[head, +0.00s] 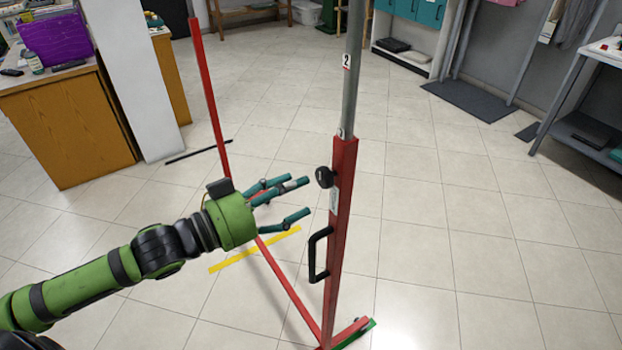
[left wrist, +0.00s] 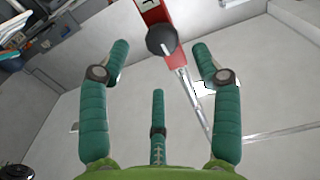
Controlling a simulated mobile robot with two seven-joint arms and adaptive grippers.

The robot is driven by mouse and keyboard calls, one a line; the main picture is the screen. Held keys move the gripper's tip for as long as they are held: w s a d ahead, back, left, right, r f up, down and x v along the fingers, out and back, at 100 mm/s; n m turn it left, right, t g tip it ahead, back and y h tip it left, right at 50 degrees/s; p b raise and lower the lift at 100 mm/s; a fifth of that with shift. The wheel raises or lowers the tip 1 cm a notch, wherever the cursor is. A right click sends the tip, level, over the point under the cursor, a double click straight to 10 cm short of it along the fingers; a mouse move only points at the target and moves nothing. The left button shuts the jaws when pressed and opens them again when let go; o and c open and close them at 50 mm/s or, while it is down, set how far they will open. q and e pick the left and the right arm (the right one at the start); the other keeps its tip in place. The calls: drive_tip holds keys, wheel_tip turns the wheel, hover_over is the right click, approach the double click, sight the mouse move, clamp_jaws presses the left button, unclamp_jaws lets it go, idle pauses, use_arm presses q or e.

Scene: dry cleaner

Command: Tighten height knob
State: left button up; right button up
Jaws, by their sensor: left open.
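The black height knob (head: 324,177) sticks out to the left from the red upright post (head: 342,215), near the post's top where the grey inner tube (head: 351,70) enters it. My left gripper (head: 297,199) is open and empty, with its teal fingers pointing right toward the knob, a short gap away. In the left wrist view the knob (left wrist: 161,40) lies ahead, beyond and between the fingertips, with the red post (left wrist: 152,12) behind it. The fingers do not touch the knob. My right gripper is not in view.
A black handle (head: 316,254) is on the post below the knob. A second thin red post (head: 209,95) and a slanting red bar (head: 285,285) stand to the left. A yellow strip (head: 254,250) lies on the floor. A wooden counter (head: 75,125) is at left; open floor is at right.

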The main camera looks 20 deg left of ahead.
sight(320, 180)
use_arm(q)
drive_tip(key=p+x, duration=0.1)
drive_tip(key=x, duration=0.2)
drive_tip(key=shift+w+d, duration=0.1)
drive_tip(key=shift+w, duration=0.25)
drive_tip(key=shift+w+d, duration=0.15)
drive_tip(key=shift+w, duration=0.05)
drive_tip(key=shift+w+d, duration=0.25)
drive_tip(key=c, duration=1.1)
drive_tip(key=shift+c, duration=0.3)
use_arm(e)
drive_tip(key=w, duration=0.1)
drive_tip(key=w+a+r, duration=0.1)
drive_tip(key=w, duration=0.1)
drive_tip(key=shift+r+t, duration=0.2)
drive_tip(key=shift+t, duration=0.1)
